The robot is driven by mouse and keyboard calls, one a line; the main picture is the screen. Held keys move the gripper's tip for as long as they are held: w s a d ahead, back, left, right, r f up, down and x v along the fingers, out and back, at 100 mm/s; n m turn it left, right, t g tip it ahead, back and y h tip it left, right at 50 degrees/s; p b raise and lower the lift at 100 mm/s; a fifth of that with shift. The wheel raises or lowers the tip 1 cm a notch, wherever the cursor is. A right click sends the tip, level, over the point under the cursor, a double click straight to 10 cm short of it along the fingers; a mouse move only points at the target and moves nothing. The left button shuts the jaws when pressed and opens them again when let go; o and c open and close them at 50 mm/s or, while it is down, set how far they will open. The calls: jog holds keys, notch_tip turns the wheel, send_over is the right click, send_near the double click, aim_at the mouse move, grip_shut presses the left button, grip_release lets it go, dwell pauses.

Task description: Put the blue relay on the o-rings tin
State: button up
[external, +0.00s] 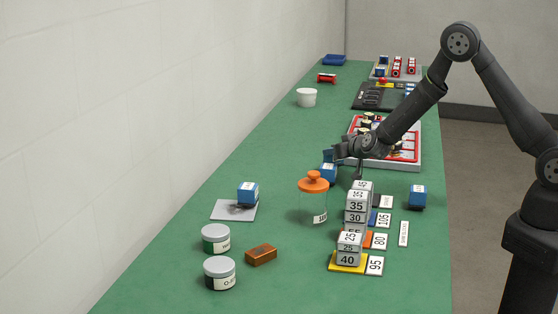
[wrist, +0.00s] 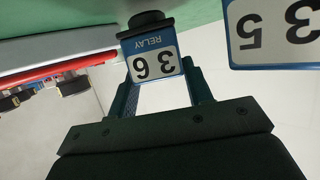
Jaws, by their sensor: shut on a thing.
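My gripper (external: 342,160) is over the bench, beyond the orange-lidded jar. It is shut on a blue relay (external: 328,170) with a white numbered label. In the wrist view the relay (wrist: 152,58) sits between the two fingertips (wrist: 160,80), its label facing the camera and upside down. The o-rings tin (external: 220,273) is a grey-lidded round tin at the near left, with a white label only partly readable. Its lid is bare. Whether the held relay touches the bench is hard to tell.
A similar tin (external: 216,238) stands just behind. Other blue relays stand on a grey plate (external: 222,212) and at the right (external: 418,195). The jar (external: 313,205), stacked number blocks (external: 356,205) and a brown block (external: 261,255) stand between. The left bench strip is clear.

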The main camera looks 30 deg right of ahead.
notch_tip(320, 180, up, 3)
jog(key=s+d+r, duration=0.2)
jog(key=d+r, duration=0.5)
jog(key=d, duration=0.5)
notch_tip(320, 180, up, 20)
jog(key=a+r+n+g+y, duration=0.1)
jog(key=a+n+y, duration=0.3)
jog(key=a, duration=2)
jog(key=n+g+y, duration=0.8)
jog(key=n, duration=0.2)
send_over(226, 263)
notch_tip(226, 263, down, 16)
jog(key=shift+y, duration=0.3)
jog(key=shift+f, duration=5.25)
